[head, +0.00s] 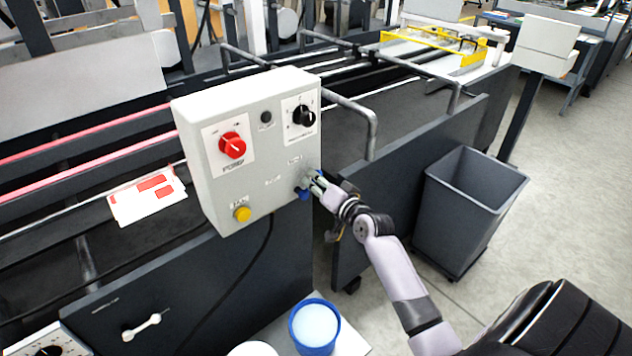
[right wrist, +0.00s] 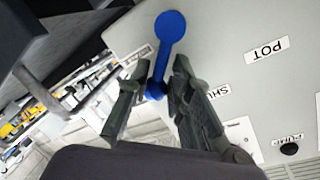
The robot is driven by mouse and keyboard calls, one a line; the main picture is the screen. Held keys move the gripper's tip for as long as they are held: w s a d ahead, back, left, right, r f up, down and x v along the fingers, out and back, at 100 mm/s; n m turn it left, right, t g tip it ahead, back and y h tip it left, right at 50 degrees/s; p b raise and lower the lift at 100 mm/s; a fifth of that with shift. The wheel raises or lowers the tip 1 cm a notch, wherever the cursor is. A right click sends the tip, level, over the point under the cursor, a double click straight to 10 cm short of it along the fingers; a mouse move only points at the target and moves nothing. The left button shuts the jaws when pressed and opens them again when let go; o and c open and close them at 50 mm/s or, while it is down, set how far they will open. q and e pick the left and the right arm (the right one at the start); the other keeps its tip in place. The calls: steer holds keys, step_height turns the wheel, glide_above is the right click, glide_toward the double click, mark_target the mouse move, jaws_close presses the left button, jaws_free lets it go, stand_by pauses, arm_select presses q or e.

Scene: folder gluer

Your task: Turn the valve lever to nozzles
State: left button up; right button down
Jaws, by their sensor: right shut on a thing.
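The blue valve lever (head: 303,194) sits at the lower right of the grey control box (head: 205,185). In the right wrist view the lever (right wrist: 164,50) shows a round end at the top and a narrow arm running down between my fingers. My right gripper (head: 316,184) is at the lever and hides part of it in the head view. In the right wrist view its two fingers (right wrist: 155,88) stand on either side of the lever's lower end, shut on it. A "POT" label (right wrist: 266,49) and a partly hidden "SHU…" label are on the panel. My left gripper is not in view.
The box also carries a red knob (head: 232,146), a black knob (head: 304,116) and a yellow button (head: 242,214). A grey bin (head: 468,205) stands right of my right arm. A blue-rimmed pot (head: 315,328) is below the box. Grey rails (head: 372,130) run behind.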

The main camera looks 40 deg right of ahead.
steer(key=c, duration=1.4)
jaws_free()
steer(key=shift+d+f, duration=0.1)
steer(key=shift+d, duration=0.1)
steer(key=shift+c, duration=0.2)
steer(key=s+r, duration=0.1)
steer(key=s, duration=1.1)
steer(key=shift+a+r, duration=0.4)
steer(key=shift+w, duration=0.1)
steer(key=s+a+f+n+g, duration=0.1)
steer(key=s+a+f+g, duration=0.15)
steer(key=f, duration=0.95)
steer(key=s+a+f+n+g, duration=0.2)
steer(key=s+f+g, duration=0.15)
steer(key=f, duration=0.95)
steer(key=s+a+f+n+g, duration=0.15)
steer(key=s+f, duration=0.25)
steer(key=f, duration=0.8)
steer(key=s+a+f+n+g, duration=0.2)
steer(key=s+f, duration=0.4)
steer(key=s, duration=0.4)
steer(key=s+a+f+n+g, duration=0.3)
steer(key=s+a+f, duration=0.2)
steer(key=s, duration=0.5)
steer(key=s+a+f+n+g, duration=0.3)
steer(key=s+f, duration=0.5)
steer(key=s, duration=0.3)
steer(key=shift+a+f+y, duration=0.3)
steer(key=shift+y, duration=0.1)
